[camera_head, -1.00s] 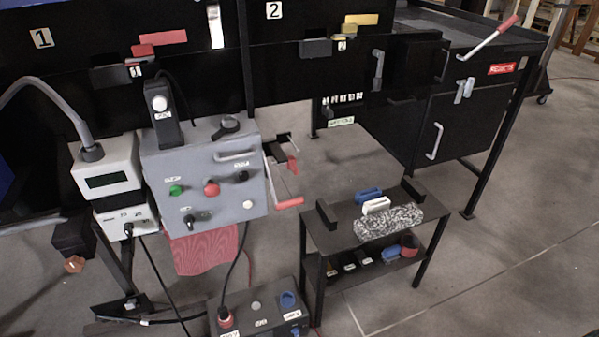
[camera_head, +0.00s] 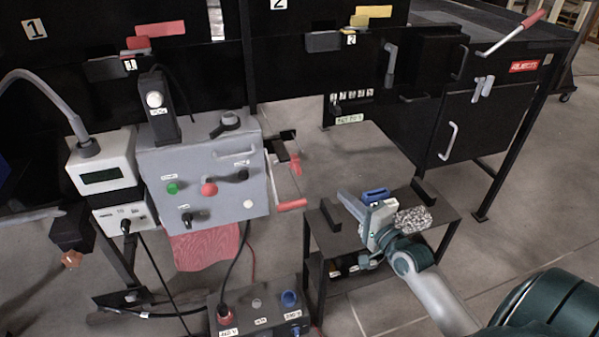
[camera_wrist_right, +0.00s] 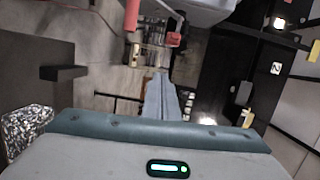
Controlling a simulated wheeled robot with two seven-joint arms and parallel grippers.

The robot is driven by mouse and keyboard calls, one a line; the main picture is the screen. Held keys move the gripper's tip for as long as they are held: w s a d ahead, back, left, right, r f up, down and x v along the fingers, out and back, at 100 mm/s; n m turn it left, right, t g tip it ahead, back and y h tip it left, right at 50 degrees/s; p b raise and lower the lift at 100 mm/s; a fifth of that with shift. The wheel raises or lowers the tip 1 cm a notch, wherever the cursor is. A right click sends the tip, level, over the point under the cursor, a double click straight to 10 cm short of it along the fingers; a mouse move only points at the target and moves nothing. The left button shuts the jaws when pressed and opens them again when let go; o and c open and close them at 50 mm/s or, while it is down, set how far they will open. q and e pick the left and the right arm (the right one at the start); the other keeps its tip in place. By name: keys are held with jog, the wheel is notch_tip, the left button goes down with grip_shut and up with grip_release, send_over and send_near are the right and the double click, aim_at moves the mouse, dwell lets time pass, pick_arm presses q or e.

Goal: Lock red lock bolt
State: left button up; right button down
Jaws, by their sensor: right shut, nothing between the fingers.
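A small red piece (camera_head: 295,163) sits on a dark bracket at the right side of the grey control box (camera_head: 238,200); I take it for the red lock bolt. A red crank handle (camera_head: 291,205) is just below it. In the right wrist view the red piece (camera_wrist_right: 174,39) is beyond my fingertips, and the red handle (camera_wrist_right: 131,14) is at the top. My right gripper (camera_head: 342,196) is shut and empty, above the small black table, to the right of and below the red piece, clearly apart from it. Its fingers lie together in the wrist view (camera_wrist_right: 160,78). My left gripper is not in view.
A black cabinet (camera_head: 455,120) stands at the right. A grey box with plugs (camera_head: 262,313) is on the floor.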

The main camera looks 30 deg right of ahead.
jog(key=shift+w+r, duration=0.25)
jog(key=shift+r, duration=0.7)
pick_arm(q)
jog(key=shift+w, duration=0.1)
pick_arm(e)
jog(key=shift+w, duration=0.1)
